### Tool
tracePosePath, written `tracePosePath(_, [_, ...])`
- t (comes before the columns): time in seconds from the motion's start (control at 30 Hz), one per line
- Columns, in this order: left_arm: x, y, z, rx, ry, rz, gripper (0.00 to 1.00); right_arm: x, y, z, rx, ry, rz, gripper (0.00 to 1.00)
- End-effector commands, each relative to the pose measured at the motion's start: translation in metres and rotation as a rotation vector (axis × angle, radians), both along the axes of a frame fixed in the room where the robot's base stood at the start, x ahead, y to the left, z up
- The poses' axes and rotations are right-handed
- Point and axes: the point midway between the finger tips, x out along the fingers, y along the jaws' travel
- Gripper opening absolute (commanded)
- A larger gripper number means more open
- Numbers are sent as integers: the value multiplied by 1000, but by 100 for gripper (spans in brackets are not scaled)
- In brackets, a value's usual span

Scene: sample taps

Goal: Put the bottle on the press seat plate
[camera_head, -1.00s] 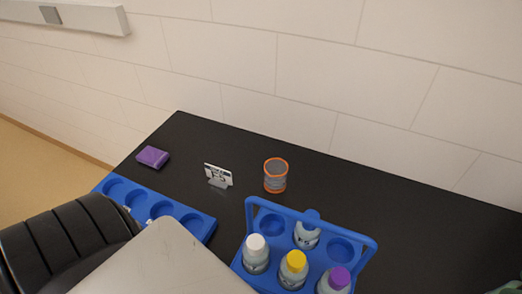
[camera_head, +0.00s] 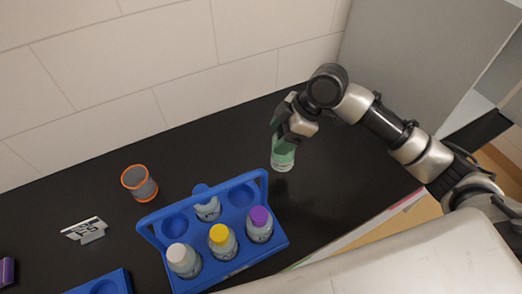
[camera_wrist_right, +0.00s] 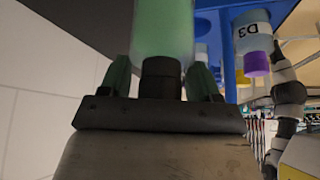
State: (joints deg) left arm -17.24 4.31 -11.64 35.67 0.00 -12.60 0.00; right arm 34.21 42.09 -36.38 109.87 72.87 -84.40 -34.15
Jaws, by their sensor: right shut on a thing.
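My right gripper (camera_head: 283,132) is shut on a bottle (camera_head: 283,157) with pale green contents, above the black bench to the right of the blue rack. The bottle looks roughly upright. In the right wrist view, the gripper's two green fingers (camera_wrist_right: 160,78) stand on either side of the bottle's dark neck or cap, and the green bottle body (camera_wrist_right: 163,28) extends beyond them. Whether its base touches the bench is hard to tell. I cannot make out a press seat plate in either view. My left gripper is not in view.
A blue carrier rack (camera_head: 222,267) holds several bottles with white, yellow, purple and blue caps. An orange-rimmed grey cup (camera_head: 140,184) and a small sign (camera_head: 84,230) stand left of it. A second blue rack (camera_head: 108,284) is lower left.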

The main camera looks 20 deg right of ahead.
Motion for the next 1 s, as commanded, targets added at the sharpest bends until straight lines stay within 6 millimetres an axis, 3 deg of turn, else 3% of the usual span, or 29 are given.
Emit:
tracePosePath(0.1, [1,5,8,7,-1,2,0,1,24,-11,3,2,1,16])
tracePosePath(0.3, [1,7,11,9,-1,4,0,3,41,-24,1,-1,-1,16])
tracePosePath(0.63, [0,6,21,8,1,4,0,2,41,-61,0,2,-3,16])
tracePosePath(1.0, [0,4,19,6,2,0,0,3,41,-68,0,-1,-2,16])
